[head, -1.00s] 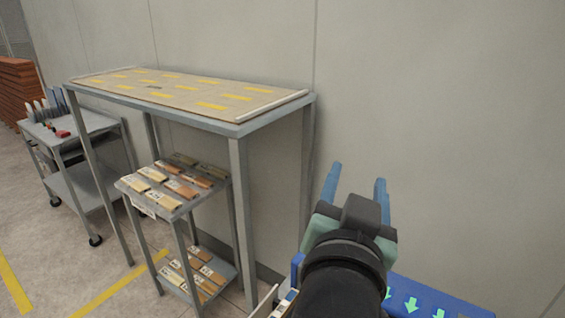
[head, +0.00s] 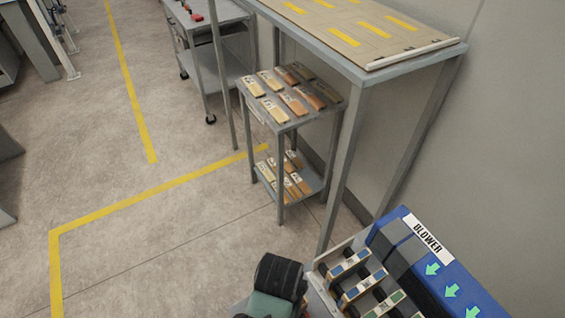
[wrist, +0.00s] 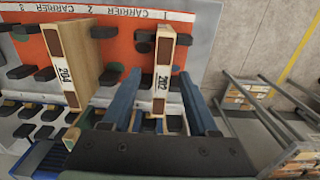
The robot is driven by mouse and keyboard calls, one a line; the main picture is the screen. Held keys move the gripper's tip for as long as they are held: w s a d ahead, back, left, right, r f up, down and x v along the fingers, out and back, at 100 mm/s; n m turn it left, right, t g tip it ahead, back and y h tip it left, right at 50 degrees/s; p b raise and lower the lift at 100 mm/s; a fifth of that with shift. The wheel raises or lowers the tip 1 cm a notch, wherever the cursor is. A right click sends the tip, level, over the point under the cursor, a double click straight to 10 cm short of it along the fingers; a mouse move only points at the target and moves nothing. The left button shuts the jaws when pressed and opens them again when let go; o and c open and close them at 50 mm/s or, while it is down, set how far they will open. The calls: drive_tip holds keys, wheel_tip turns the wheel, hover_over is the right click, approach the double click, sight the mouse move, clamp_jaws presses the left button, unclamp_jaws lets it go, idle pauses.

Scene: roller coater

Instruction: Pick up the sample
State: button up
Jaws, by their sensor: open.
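A wooden sample block marked 202 (wrist: 161,80) stands in the wrist view at the slot labelled carrier 1. A second wooden block, marked 204 (wrist: 74,62), stands to its left by carrier 2. My gripper (wrist: 160,76) is open, with one blue finger on each side of the 202 block in the picture. I cannot tell whether either finger touches it. In the head view only dark and green parts of my arm's end show at the bottom edge; the fingers are out of view there.
The orange carrier panel (wrist: 125,47) has several dark pegs. A blue-sided unit labelled blower (head: 428,238) stands at lower right, beside a rack of labelled strips (head: 362,285).

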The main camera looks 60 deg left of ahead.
drive_tip(key=shift+w+a+f+p, duration=0.1)
drive_tip(key=shift+f+p, duration=0.15)
drive_tip(key=shift+f, duration=0.75)
drive_tip(key=shift+w+d+f+p, duration=0.15)
drive_tip(key=shift+f+p, duration=0.1)
drive_tip(key=shift+f, duration=0.8)
drive_tip(key=shift+w+a+f+p, duration=0.15)
drive_tip(key=shift+f+p, duration=0.1)
drive_tip(key=shift+f, duration=0.75)
clamp_jaws()
